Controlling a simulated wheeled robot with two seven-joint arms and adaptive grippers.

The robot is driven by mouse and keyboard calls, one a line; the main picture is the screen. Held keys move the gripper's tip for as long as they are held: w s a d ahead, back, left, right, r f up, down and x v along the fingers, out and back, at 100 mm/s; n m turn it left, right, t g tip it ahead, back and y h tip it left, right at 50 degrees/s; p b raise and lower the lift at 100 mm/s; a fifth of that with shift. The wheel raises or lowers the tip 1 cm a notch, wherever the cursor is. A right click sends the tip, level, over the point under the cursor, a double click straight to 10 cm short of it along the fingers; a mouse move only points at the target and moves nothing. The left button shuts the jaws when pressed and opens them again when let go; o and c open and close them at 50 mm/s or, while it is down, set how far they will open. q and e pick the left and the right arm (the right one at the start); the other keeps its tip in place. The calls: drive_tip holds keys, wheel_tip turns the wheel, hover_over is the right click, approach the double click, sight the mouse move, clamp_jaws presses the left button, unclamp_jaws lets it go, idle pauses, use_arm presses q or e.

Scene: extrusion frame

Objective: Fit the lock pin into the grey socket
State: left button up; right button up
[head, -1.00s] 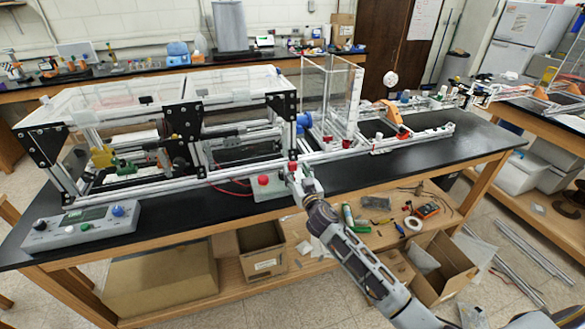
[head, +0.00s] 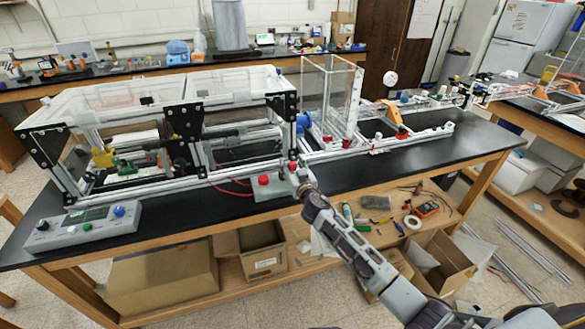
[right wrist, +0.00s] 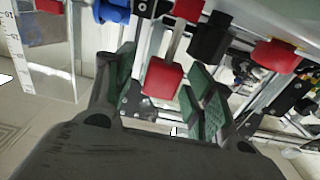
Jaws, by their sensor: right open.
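My right gripper (head: 298,178) is at the front rail of the frame on the bench, beside a grey box with a red button. In the right wrist view its two green-padded fingers (right wrist: 165,92) are apart. A red block-shaped head (right wrist: 162,78) on a light stem shows between them, and I cannot tell whether either pad touches it. I cannot tell whether this red part is the lock pin. A black block (right wrist: 209,38) and another red block (right wrist: 277,56) are to its right. I cannot pick out the grey socket with certainty. My left gripper is not in view.
The aluminium extrusion frame (head: 225,176) runs along the black bench top. The red-button box (head: 270,188) is just left of my right gripper. A grey control box (head: 82,227) sits at the bench's left end. Bare bench top (head: 390,168) lies to the right.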

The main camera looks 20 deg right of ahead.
drive_tip(key=c, duration=1.1)
drive_tip(key=shift+r, duration=0.15)
drive_tip(key=shift+c, duration=0.2)
drive_tip(key=shift+r, duration=0.75)
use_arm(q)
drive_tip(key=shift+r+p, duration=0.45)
use_arm(e)
drive_tip(key=shift+r, duration=4.15)
